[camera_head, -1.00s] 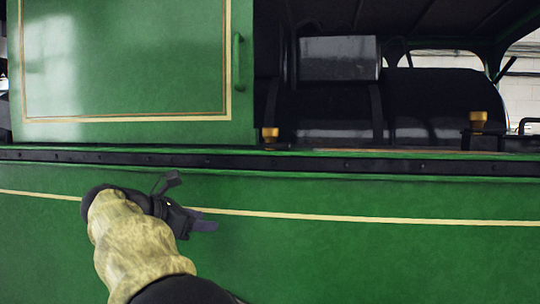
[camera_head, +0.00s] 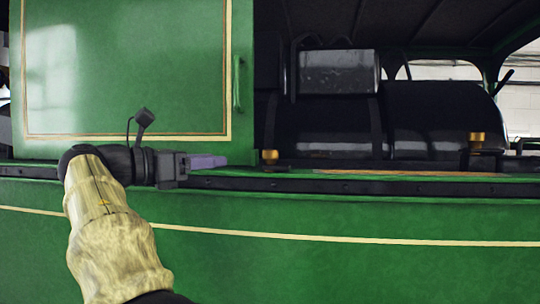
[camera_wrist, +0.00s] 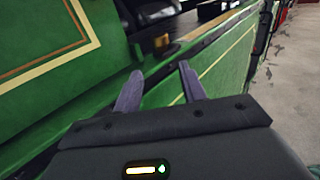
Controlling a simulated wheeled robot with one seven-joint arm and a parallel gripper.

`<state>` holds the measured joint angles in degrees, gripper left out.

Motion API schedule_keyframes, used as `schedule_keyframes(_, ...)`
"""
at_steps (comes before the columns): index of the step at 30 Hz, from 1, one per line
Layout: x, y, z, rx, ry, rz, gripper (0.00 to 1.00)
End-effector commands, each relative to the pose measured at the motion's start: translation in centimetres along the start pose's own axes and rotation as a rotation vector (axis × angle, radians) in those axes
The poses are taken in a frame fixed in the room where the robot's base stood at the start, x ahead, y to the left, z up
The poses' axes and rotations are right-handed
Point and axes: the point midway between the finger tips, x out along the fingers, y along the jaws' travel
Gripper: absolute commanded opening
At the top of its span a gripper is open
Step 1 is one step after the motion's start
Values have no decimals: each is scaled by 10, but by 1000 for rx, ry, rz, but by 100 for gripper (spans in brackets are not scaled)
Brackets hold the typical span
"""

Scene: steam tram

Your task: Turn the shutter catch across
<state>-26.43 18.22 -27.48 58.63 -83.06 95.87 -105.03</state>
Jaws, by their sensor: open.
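The green shutter panel (camera_head: 125,75) with a cream and brown border stands at the left, with a green handle (camera_head: 237,84) at its right edge. A small brass fitting (camera_head: 270,157), which looks like the catch, sits on the sill just right of the panel's lower corner. It also shows in the wrist view as a dark-based brass piece (camera_wrist: 165,45) beyond the fingers. My gripper (camera_head: 215,161) is at sill height, left of this fitting and apart from it, pointing right. In the wrist view its two fingers (camera_wrist: 160,72) are spread, with nothing between them.
A second brass fitting (camera_head: 477,141) stands farther right on the sill. A dark riveted rail (camera_head: 370,187) runs below the sill. Dark seats (camera_head: 430,115) fill the open cab behind. The green side wall (camera_head: 330,270) lies below; the wrist view shows grey floor (camera_wrist: 295,95) at right.

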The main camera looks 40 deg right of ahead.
Motion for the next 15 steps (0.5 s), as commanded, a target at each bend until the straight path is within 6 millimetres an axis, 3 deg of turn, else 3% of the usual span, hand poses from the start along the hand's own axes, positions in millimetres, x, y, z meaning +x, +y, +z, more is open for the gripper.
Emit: schedule_keyframes(15,92,-1,3,-2,2,-3,41)
